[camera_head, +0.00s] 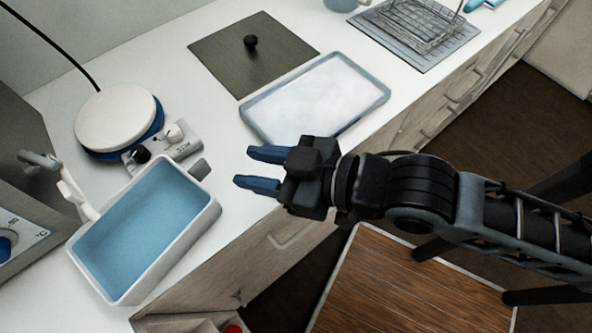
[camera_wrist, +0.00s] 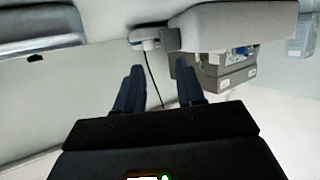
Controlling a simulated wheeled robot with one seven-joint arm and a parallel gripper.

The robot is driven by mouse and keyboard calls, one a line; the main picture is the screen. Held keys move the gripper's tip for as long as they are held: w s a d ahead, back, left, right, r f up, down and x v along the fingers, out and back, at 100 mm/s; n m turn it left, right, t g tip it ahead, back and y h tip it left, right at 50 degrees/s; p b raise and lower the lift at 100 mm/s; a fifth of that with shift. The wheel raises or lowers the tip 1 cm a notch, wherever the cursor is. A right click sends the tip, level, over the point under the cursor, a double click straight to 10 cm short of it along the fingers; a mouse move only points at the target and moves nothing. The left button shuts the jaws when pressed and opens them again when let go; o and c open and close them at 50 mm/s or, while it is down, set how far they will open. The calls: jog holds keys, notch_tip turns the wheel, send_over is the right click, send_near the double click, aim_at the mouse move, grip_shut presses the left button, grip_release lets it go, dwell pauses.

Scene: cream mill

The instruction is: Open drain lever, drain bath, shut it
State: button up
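The bath (camera_head: 187,237) is a white rectangular basin with a blue inside at the lower left of the head view; I cannot tell the water level. A dark grey tab (camera_head: 200,168), which looks like the drain lever, sticks out at its far right corner. In the wrist view the bath (camera_wrist: 240,22) is at the top with the grey tab (camera_wrist: 168,39) at its left end. My gripper (camera_head: 243,168) is open and empty, right of the tab and apart from it. Its two blue fingers (camera_wrist: 160,80) are spread in the wrist view.
A hotplate (camera_head: 116,118) stands behind the bath, and a grey apparatus (camera_head: 22,225) with a dial stands left. A white tray (camera_head: 315,97), a dark plate with a knob (camera_head: 250,42) and a wire rack (camera_head: 415,25) lie farther along the counter. Drawers line the counter front.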

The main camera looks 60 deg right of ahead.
jog(key=shift+m+h, duration=0.3)
jog(key=s, duration=0.1)
jog(key=s+d, duration=0.1)
jog(key=s, duration=0.3)
jog(key=shift+d+f, duration=0.3)
jog(key=shift+f, duration=0.1)
jog(key=shift+w+t, duration=0.1)
jog(key=shift+t, duration=0.2)
